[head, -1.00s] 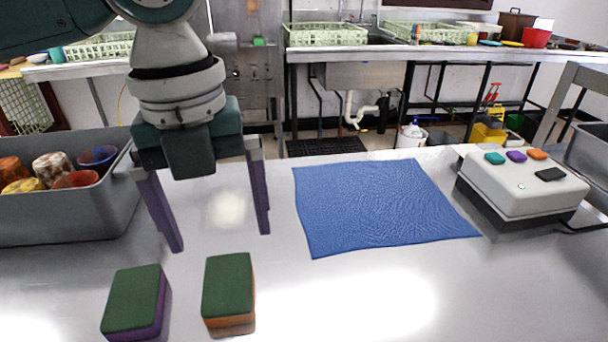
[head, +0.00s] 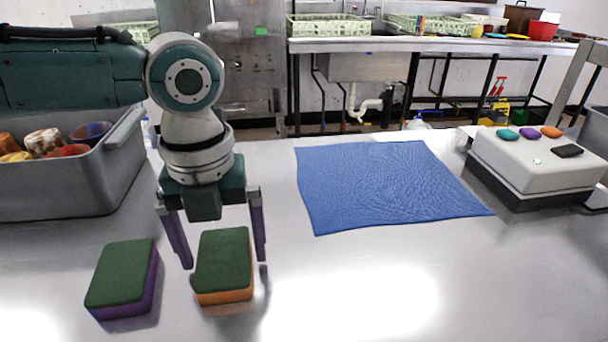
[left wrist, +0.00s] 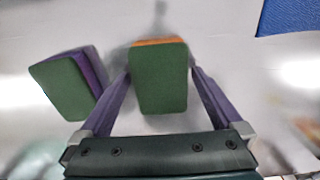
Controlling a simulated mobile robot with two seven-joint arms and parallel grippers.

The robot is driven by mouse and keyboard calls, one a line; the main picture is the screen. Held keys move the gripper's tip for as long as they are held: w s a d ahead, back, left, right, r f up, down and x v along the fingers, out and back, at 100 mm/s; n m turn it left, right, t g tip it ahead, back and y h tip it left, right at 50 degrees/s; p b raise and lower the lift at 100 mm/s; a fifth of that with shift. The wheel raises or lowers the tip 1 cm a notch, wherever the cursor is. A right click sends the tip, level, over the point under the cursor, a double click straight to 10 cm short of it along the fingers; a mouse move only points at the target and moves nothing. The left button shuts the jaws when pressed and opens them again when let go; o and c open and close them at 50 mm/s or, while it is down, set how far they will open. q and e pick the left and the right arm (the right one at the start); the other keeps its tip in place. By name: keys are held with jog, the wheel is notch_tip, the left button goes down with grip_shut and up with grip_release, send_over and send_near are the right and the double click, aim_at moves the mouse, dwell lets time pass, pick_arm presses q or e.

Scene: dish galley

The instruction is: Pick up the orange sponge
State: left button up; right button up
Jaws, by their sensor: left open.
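The orange sponge (head: 224,296) has a green top and lies on the steel table in the head view. In the left wrist view the orange sponge (left wrist: 159,80) shows mostly its green face, with a thin orange edge. My left gripper (head: 221,266) is open, its purple fingers pointing down at the sponge's left and right sides. In the left wrist view the sponge sits between the fingers, and I see no grip on it. Whether a finger touches it I cannot tell. My right gripper is out of view.
A purple sponge with a green top (head: 122,275) lies close on the left. A blue cloth (head: 390,185) lies to the right. A grey bin (head: 75,190) with cups stands at the left, and a white box with buttons (head: 530,160) at the right. The table front right is clear.

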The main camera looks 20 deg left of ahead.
aim_at(224, 251)
pick_arm(q)
jog(key=shift+c, duration=0.4)
jog(key=c, duration=1.1)
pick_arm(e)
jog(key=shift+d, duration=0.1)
pick_arm(q)
notch_tip(224, 251, up, 20)
jog(key=p, duration=0.2)
jog(key=shift+p, duration=0.3)
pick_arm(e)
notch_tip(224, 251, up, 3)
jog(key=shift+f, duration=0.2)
